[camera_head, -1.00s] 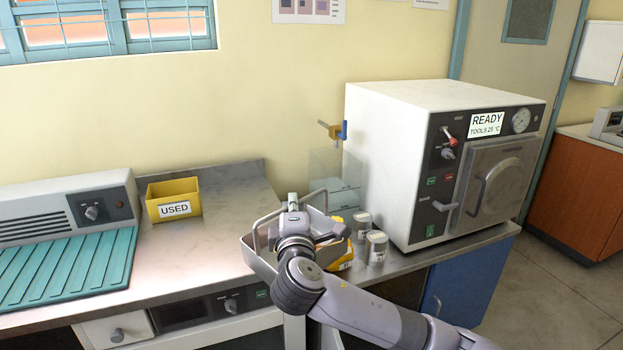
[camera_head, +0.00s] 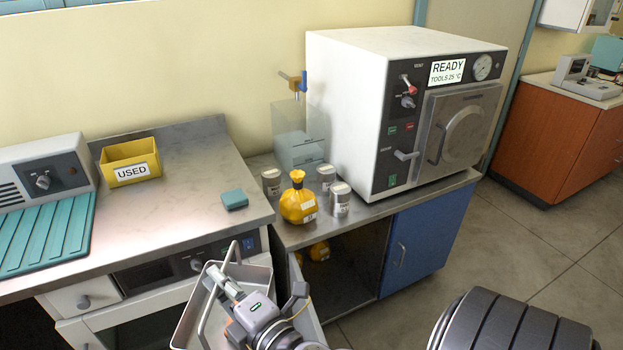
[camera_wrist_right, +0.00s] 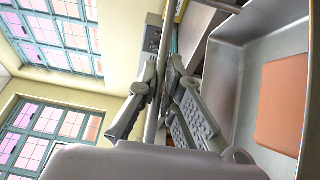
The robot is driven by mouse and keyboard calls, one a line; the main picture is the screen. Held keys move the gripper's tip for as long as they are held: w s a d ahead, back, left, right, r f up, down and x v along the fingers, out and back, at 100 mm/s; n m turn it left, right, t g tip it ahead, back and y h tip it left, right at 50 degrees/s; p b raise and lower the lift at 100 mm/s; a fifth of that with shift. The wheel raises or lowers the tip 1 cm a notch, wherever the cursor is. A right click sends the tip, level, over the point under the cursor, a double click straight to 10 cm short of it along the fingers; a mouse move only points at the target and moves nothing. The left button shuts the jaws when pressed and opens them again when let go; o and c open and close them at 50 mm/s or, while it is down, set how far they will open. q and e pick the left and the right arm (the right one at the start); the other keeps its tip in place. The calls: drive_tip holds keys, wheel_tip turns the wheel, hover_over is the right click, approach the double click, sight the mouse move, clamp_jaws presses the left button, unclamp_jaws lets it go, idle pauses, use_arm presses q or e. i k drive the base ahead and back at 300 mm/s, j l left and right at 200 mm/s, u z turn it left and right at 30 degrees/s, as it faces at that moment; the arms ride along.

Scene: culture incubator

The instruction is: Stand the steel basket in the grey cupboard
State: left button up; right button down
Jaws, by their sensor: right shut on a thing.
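The steel basket (camera_head: 190,322) is low in the head view, in front of the counter and left of the open cupboard. My right gripper (camera_head: 226,287) is shut on its handle bar; the wrist view shows the fingers (camera_wrist_right: 163,85) closed around the bar. The basket's wall (camera_wrist_right: 228,85) fills the right of the wrist view, with a flat orange-brown patch inside. The open grey cupboard (camera_head: 350,262) is under the steel worktop. Its interior is dark, with a yellow object (camera_head: 319,250) inside at the left. My arm and the basket hide its lower left. My left gripper is not in view.
A blue door (camera_head: 425,240) stands right of the cupboard opening. On the worktop are a yellow bottle (camera_head: 298,203), several tins (camera_head: 340,200) and the white steriliser (camera_head: 350,100). A teal block (camera_head: 234,199) and a yellow bin (camera_head: 130,165) are on the left counter.

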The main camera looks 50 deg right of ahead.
sight(321, 291)
drive_tip(key=k+l+u, duration=0.1)
drive_tip(key=l, duration=0.35)
drive_tip(key=k+l+u, duration=0.15)
drive_tip(key=l, duration=0.3)
drive_tip(key=l+u, duration=0.1)
drive_tip(key=l, duration=0.35)
drive_tip(key=k+l+u, duration=0.15)
drive_tip(key=l, duration=0.3)
drive_tip(key=k+l+u, duration=0.1)
drive_tip(key=l, duration=0.3)
drive_tip(key=k+l+u, duration=0.15)
drive_tip(key=l, duration=0.25)
drive_tip(key=k+l+u, duration=0.1)
drive_tip(key=k+l, duration=0.2)
drive_tip(key=k+l+u, duration=0.15)
drive_tip(key=l, duration=0.25)
drive_tip(key=k, duration=0.05)
